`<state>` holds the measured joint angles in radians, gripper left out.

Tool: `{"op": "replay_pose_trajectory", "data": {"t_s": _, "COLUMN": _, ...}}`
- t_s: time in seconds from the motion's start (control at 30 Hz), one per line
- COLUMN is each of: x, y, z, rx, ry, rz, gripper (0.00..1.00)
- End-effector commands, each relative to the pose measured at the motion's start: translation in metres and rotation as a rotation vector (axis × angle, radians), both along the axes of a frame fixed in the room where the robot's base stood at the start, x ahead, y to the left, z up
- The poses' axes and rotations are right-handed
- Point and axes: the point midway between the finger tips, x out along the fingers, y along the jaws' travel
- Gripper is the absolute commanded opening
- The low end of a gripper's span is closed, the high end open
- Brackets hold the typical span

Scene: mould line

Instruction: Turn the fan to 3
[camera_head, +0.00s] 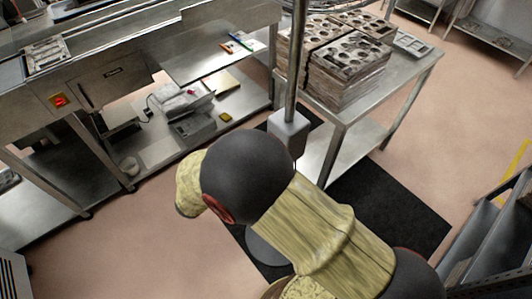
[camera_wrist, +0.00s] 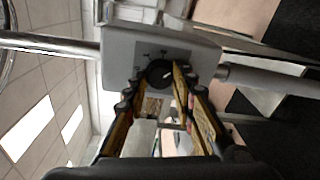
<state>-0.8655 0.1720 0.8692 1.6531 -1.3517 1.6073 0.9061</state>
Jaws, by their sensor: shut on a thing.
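The fan's upright pole (camera_head: 297,60) and its grey control box (camera_head: 288,130) show in the head view, just beyond my arm. In the wrist view the control box (camera_wrist: 118,58) fills the upper middle, with small marks around a black round knob (camera_wrist: 158,70). The knob has a pale pointer line, but the numbers are too small to read. My gripper (camera_wrist: 160,78) has its two fingers on either side of the knob and is shut on it. My arm hides the gripper in the head view.
A steel table (camera_head: 413,72) with stacked brown moulds (camera_head: 345,65) stands close behind the pole. A black mat (camera_head: 390,210) lies on the floor beneath. A steel workbench (camera_head: 120,85) with a lower shelf runs along the left. Dark shelving (camera_head: 500,225) stands at the right.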

Motion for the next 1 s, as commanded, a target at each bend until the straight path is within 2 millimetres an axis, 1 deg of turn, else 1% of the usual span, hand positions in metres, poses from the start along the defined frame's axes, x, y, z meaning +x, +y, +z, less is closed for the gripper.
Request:
{"op": "replay_pose_trajectory", "data": {"t_s": 0.03, "x": -0.0005, "y": -0.0002, "z": -0.0027, "rx": 0.008, "ry": -0.009, "rz": 0.001, "gripper": 0.0}}
{"op": "replay_pose_trajectory", "data": {"t_s": 0.63, "x": -0.0006, "y": -0.0003, "z": -0.0017, "rx": 0.03, "ry": -0.04, "rz": -0.001, "gripper": 0.0}}
{"op": "replay_pose_trajectory", "data": {"t_s": 0.67, "x": -0.0006, "y": -0.0003, "z": -0.0017, "rx": 0.03, "ry": -0.04, "rz": -0.001, "gripper": 0.27}}
{"op": "replay_pose_trajectory", "data": {"t_s": 0.9, "x": -0.0003, "y": -0.0002, "z": -0.0008, "rx": 0.029, "ry": -0.041, "rz": -0.001, "gripper": 0.4}}
{"op": "replay_pose_trajectory", "data": {"t_s": 1.0, "x": -0.0003, "y": -0.0002, "z": -0.0005, "rx": 0.029, "ry": -0.041, "rz": -0.001, "gripper": 0.44}}
